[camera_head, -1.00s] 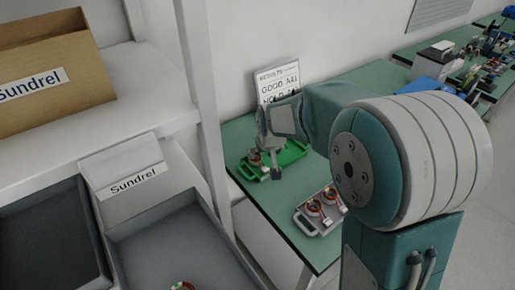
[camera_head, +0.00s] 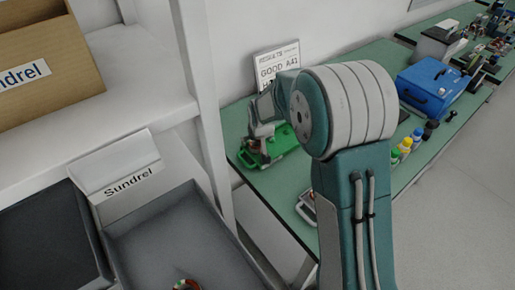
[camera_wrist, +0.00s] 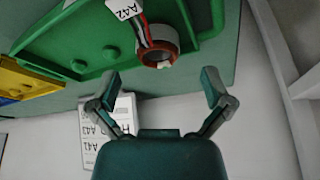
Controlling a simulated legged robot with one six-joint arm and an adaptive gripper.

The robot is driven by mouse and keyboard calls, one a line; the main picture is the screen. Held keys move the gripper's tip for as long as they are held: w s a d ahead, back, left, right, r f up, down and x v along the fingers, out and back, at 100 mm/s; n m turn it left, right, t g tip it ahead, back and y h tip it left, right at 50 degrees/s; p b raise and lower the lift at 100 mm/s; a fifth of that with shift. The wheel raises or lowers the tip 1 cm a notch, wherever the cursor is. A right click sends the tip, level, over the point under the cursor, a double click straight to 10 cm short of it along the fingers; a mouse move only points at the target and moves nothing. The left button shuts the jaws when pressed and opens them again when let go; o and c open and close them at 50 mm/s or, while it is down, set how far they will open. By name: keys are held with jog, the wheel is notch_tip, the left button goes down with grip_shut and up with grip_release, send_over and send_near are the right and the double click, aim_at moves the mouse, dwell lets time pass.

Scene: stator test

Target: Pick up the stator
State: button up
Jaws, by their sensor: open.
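A stator (camera_wrist: 158,48) with a reddish-brown ring and pale inside sits at the edge of a green tray (camera_wrist: 92,35) in the wrist view.
A grey tray (camera_head: 306,207) on the green bench is mostly hidden by my arm. A results sign (camera_head: 276,66) stands behind. A blue case (camera_head: 432,88) and small bottles (camera_head: 404,149) are to the right. A white shelf post (camera_head: 205,110) stands to the left.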

aim_at(256, 144)
jog(key=x, duration=0.4)
jog(key=shift+w+f, duration=0.15)
jog(key=shift+w, duration=0.1)
jog(key=c, duration=1.2)
jog(key=shift+s+d, duration=0.1)
jog(key=shift+f, duration=0.1)
jog(key=shift+r, duration=0.3)
jog(key=v, duration=0.3)
jog(key=shift+w+r, duration=0.25)
jog(key=shift+r, duration=0.1)
jog(key=s+d+r, duration=0.1)
jog(key=s+r, duration=0.2)
jog(key=s, duration=0.1)
jog(key=s+d+r, duration=0.1)
jog(key=s+r, duration=0.2)
jog(key=s, duration=0.1)
jog(key=s+d+r, duration=0.1)
jog(key=s+r, duration=0.2)
jog(key=s, duration=0.2)
jog(key=shift+r, duration=0.1)
